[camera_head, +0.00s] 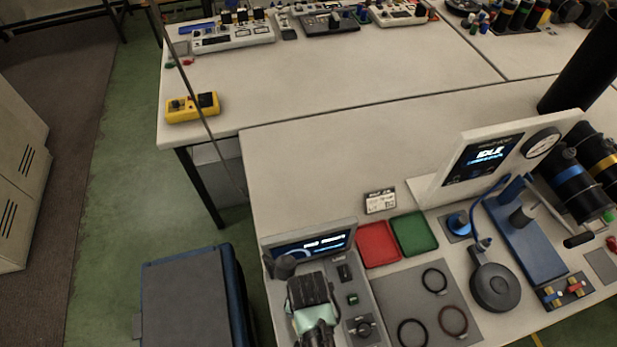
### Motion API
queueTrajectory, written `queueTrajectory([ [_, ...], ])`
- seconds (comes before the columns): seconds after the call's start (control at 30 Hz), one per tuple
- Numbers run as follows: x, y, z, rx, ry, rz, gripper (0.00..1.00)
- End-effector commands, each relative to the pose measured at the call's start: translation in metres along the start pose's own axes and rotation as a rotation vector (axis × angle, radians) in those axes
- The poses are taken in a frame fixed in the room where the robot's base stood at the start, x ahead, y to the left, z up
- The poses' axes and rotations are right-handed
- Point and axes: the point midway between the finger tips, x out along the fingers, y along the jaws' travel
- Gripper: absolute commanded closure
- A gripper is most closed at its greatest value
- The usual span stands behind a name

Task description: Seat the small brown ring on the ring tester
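The brown ring (453,321) lies flat on a grey mat (385,291) at the bottom right of centre. Two black rings, one above it (434,280) and one to its left (412,334), lie on the same mat. A grey device with a lit screen (310,243), a knob and buttons stands left of the mat; it looks like the ring tester, but its label is too small to read surely. My gripper (309,294), black and pale green, is over this device, left of and apart from the rings. Its fingertips are not clear, and it hides part of the device.
A red tray (377,245) and a green tray (414,232) lie behind the mat. A white instrument (490,156) with an "IDLE" screen, a blue stand (532,245) and a round dark head (495,287) crowd the right. The table's back left is clear.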

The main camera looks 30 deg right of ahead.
Motion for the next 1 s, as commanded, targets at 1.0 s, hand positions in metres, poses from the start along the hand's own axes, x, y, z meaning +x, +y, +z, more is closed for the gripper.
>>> queueTrajectory([
  [1.0,0.006,-0.0002,-0.0002,0.0,0.0,0.0,0.77],
])
